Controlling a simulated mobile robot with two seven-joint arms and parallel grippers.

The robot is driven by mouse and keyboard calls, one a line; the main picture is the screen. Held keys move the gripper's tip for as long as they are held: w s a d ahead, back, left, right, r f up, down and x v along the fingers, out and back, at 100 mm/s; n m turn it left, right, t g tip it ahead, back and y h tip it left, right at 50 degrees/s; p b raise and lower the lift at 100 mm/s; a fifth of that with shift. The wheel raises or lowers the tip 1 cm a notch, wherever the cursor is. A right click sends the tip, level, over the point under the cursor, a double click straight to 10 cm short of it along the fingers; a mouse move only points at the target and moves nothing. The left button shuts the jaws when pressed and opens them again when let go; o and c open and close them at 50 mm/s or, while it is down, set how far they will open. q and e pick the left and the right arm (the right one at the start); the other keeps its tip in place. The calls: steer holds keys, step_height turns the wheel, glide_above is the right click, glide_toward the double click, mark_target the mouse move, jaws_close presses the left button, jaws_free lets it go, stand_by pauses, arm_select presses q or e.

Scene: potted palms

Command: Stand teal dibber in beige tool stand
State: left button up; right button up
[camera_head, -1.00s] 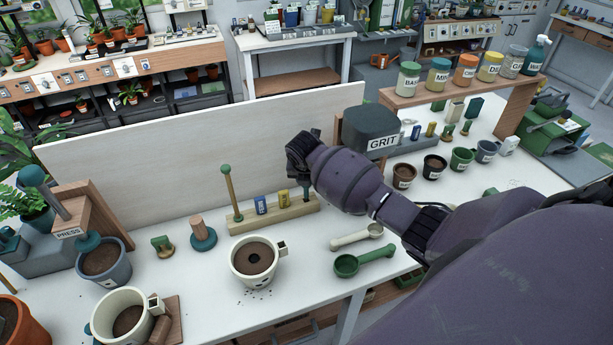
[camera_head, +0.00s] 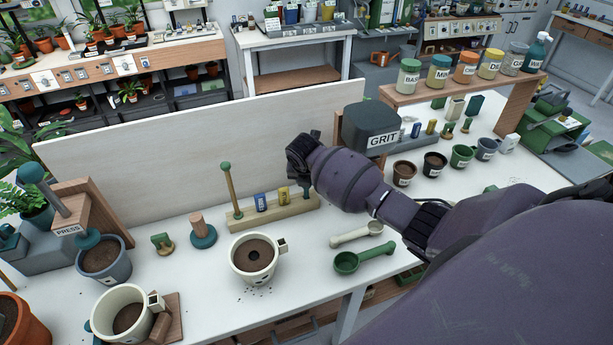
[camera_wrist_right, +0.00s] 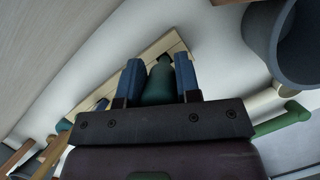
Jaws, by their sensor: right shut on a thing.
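The teal dibber (camera_wrist_right: 158,82) is held between the two blue fingers of my right gripper (camera_wrist_right: 160,64) in the right wrist view. The beige tool stand (camera_head: 246,217) is a long low block on the white bench in the head view. It also shows beyond the fingers in the right wrist view (camera_wrist_right: 112,72). My right gripper is over the stand's right end, with the dibber pointing down towards a dark opening there. Whether the tip is inside the opening cannot be told. A wooden stick with a green knob (camera_head: 229,182) stands in the stand's left end. My left gripper is not in view.
Blue and yellow labelled pieces (camera_head: 261,202) sit mid-stand. A cream pot of soil (camera_head: 254,262) stands in front, with green (camera_head: 362,258) and cream scoops to its right. A pale upright board (camera_head: 190,150) rises behind the stand. A GRIT bin (camera_head: 370,125) is behind my right arm.

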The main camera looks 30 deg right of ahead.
steer(key=shift+f+b, duration=0.55)
steer(key=shift+f, duration=0.95)
steer(key=o, duration=1.4)
steer(key=shift+o, duration=0.2)
steer(key=shift+r+p, duration=0.9)
steer(key=shift+r, duration=3.1)
